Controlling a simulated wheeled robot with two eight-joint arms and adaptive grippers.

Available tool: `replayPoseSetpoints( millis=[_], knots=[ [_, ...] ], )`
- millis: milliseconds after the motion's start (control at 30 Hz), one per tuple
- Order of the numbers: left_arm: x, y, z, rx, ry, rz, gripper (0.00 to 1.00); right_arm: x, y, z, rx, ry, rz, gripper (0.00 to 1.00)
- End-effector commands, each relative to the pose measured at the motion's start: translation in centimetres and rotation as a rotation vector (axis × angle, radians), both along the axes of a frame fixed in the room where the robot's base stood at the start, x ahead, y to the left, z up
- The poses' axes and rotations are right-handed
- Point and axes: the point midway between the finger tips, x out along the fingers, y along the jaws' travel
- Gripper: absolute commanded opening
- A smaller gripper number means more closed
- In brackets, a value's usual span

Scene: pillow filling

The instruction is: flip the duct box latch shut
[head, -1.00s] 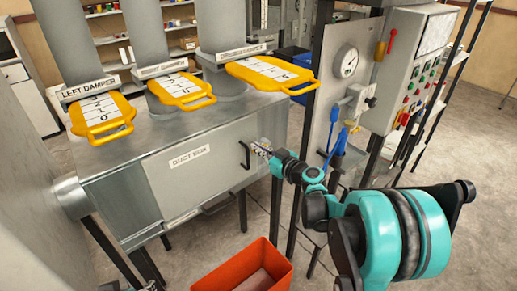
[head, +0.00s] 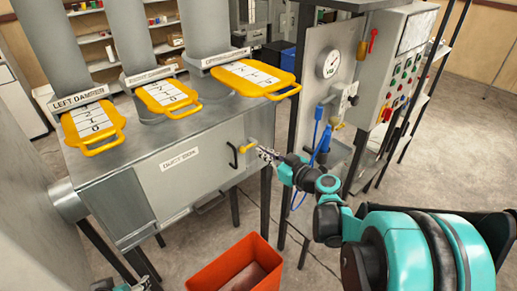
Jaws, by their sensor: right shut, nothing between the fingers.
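The grey duct box (head: 205,190) stands left of centre, with its labelled front panel flat against the box. A yellow latch (head: 247,146) sticks out at the right of the panel, beside a black handle (head: 232,155). My right gripper (head: 261,151) is shut and empty, with its tips close to the latch's right end; I cannot tell whether they touch. A small part of my left arm shows at the bottom left edge, with what may be its gripper (head: 146,284), too cut off to read.
Three yellow damper handles (head: 92,126) lie on top of the box. An orange bin (head: 235,266) stands on the floor below. A control panel with a gauge (head: 330,64) and blue-handled parts (head: 321,140) stands right of the box. Open floor lies at the far right.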

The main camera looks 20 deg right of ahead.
Motion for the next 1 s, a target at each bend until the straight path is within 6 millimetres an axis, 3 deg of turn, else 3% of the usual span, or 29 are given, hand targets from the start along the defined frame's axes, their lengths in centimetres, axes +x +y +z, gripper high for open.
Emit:
replayPoseSetpoints(
  millis=[467, 567, 633, 800, 900, 1000],
  knots=[
    [0.0, 0.0, 0.0, 0.000, 0.000, 0.000, 0.66, -0.1, 0.1, -0.1, 0.000, 0.004, 0.003, 0.00],
    [0.0, 0.0, -0.4, 0.000, 0.000, 0.000, 0.66, -0.7, 1.6, -0.6, 0.007, 0.047, 0.019, 0.00],
    [0.0, 0.0, -0.9, 0.000, 0.000, 0.000, 0.66, -1.7, 3.5, -1.6, 0.017, 0.117, 0.041, 0.00],
    [0.0, 0.0, -2.7, 0.000, 0.000, 0.000, 0.66, -7.3, 9.4, -5.9, 0.028, 0.397, 0.056, 0.00],
    [0.0, 0.0, -3.7, 0.000, 0.000, 0.000, 0.66, -11.5, 11.4, -8.7, 0.016, 0.560, 0.009, 0.00],
    [0.0, 0.0, -4.6, 0.000, 0.000, 0.000, 0.66, -15.7, 11.8, -11.3, -0.007, 0.688, -0.076, 0.00]
  ],
)
